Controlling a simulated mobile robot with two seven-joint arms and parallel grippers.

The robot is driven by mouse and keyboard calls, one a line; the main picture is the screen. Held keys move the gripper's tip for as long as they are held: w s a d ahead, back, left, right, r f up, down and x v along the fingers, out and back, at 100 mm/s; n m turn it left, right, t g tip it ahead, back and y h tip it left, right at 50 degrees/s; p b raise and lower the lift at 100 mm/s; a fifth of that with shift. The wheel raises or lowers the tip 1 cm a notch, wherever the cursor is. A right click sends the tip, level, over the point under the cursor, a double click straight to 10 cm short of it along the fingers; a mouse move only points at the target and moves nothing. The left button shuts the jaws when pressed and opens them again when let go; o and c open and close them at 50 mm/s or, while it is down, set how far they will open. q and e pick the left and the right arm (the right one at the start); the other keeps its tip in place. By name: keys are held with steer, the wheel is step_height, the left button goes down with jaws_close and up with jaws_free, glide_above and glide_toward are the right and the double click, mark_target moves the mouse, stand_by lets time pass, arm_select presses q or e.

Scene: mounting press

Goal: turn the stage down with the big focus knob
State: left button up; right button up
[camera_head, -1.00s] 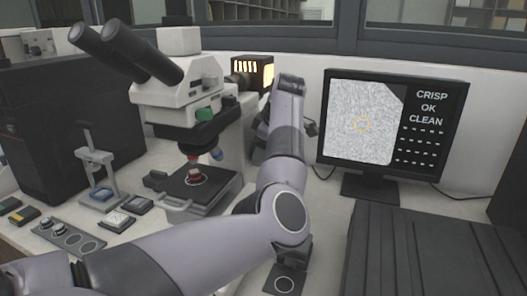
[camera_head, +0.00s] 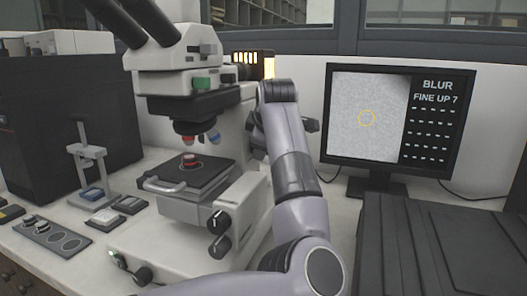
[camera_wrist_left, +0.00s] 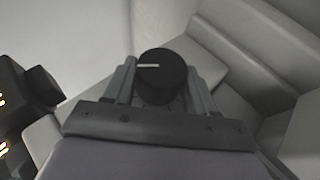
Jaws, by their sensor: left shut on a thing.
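The microscope (camera_head: 185,80) stands left of centre in the head view. Its dark stage (camera_head: 222,172) carries a small red-sided sample (camera_head: 189,161), with a visible gap below the red-banded objective (camera_head: 187,140). In the left wrist view, a large round black focus knob (camera_wrist_left: 162,80) with a white mark pointing left sits between the fingers of my left gripper (camera_wrist_left: 160,72), which is shut on it. In the head view my left arm covers that side of the microscope and the gripper is hidden. My right gripper is not in view.
A monitor (camera_head: 443,125) at right reads "BLUR" and "FINE UP 7" beside a grey image. Two smaller black knobs (camera_head: 219,222) are on the microscope's near side. A stand (camera_head: 88,165), small dishes and a tray (camera_head: 50,236) lie at left. A dark ribbed box (camera_head: 440,245) fills the lower right.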

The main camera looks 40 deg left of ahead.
arm_select(q)
steer(key=shift+d+f, duration=0.1)
steer(key=shift+f, duration=0.1)
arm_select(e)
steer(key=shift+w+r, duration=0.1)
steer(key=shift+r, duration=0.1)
arm_select(q)
steer(key=o, duration=1)
steer(key=shift+r, duration=0.1)
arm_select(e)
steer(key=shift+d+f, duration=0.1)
arm_select(q)
steer(key=shift+r, duration=0.3)
step_height(320, 180, up, 19)
steer(key=p, duration=0.2)
steer(key=shift+r+p, duration=0.2)
steer(key=shift+p, duration=0.2)
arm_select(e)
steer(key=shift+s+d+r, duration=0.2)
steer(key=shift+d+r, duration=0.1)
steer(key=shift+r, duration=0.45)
